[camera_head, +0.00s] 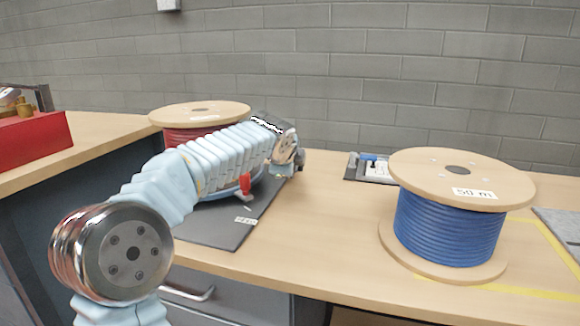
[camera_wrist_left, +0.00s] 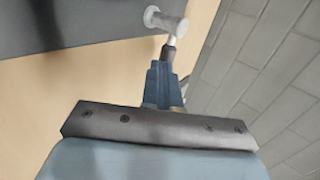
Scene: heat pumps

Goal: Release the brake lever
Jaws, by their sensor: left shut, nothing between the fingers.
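A red lever (camera_head: 245,183) stands at the front edge of a blue round base under the red-cable spool (camera_head: 190,137), on a dark mat (camera_head: 225,232); I take it for the brake lever. My left arm crosses in front of this spool and hides much of it and the base. My left gripper (camera_head: 298,160) is at the far end of the arm, right of and beyond the red lever, apart from it. In the wrist view my left gripper (camera_wrist_left: 166,75) is shut and empty. A pale T-shaped piece (camera_wrist_left: 167,22) shows just past its tips; I cannot tell whether they touch.
A spool of blue cable (camera_head: 447,230) stands on the bench at right, inside yellow tape lines. A small dark tray (camera_head: 352,172) with blue and white items lies behind it. A red box (camera_head: 35,140) is at far left. Bench between mat and blue spool is clear.

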